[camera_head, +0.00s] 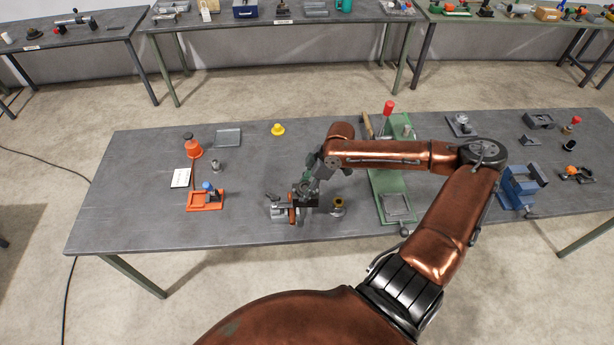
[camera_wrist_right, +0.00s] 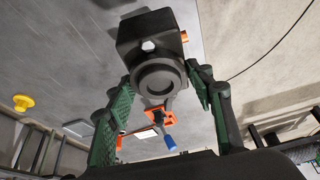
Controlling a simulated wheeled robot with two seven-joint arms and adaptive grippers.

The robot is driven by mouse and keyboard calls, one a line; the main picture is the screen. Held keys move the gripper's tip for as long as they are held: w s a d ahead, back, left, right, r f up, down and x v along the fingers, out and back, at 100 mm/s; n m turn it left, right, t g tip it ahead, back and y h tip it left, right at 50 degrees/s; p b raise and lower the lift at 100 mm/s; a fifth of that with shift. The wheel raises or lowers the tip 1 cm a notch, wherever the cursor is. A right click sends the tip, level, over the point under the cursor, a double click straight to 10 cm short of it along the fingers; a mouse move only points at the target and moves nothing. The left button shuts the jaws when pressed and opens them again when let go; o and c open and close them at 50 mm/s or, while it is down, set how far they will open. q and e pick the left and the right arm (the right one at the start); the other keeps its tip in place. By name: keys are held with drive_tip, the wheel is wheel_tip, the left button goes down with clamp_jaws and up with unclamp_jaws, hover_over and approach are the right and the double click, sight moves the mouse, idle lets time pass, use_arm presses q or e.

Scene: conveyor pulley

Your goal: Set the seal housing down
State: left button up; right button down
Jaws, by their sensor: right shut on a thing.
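The seal housing looks to be the dark grey block with a round, holed boss and a small copper-coloured stub in the right wrist view (camera_wrist_right: 152,38). My right gripper (camera_wrist_right: 162,85) has its green fingers on either side of the boss and is shut on it. In the head view my right gripper (camera_head: 309,186) points down over the front middle of the table. The housing (camera_head: 305,199) is small and partly covered by the gripper there. It is right beside a grey fixture (camera_head: 277,211); whether it touches the fixture or table is unclear. My left gripper is out of view.
An orange fixture with a blue knob (camera_head: 205,199) stands to the left on the grey table (camera_head: 130,215). A brass-topped part (camera_head: 338,205) stands close right of the gripper. A green press frame (camera_head: 385,185) is further right. The table's front left is bare.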

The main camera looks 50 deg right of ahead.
drive_tip(key=a, duration=0.1)
drive_tip(key=s+a, duration=0.1)
drive_tip(key=shift+s+a+m, duration=0.2)
drive_tip(key=shift+a+m, duration=0.15)
drive_tip(key=shift+m, duration=0.05)
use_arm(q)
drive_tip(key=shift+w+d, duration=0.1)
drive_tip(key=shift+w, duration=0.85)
use_arm(e)
drive_tip(key=s+a+f+m+t+h, duration=0.1)
drive_tip(key=a+m, duration=0.3)
drive_tip(key=a, duration=0.8)
drive_tip(key=s+a+f+m+h, duration=0.1)
drive_tip(key=s+a+f+m, duration=0.2)
drive_tip(key=a, duration=0.8)
drive_tip(key=shift+s+a+f+m+t+h, duration=0.15)
drive_tip(key=shift+a+f+m+t+h, duration=0.3)
drive_tip(key=shift+f, duration=0.35)
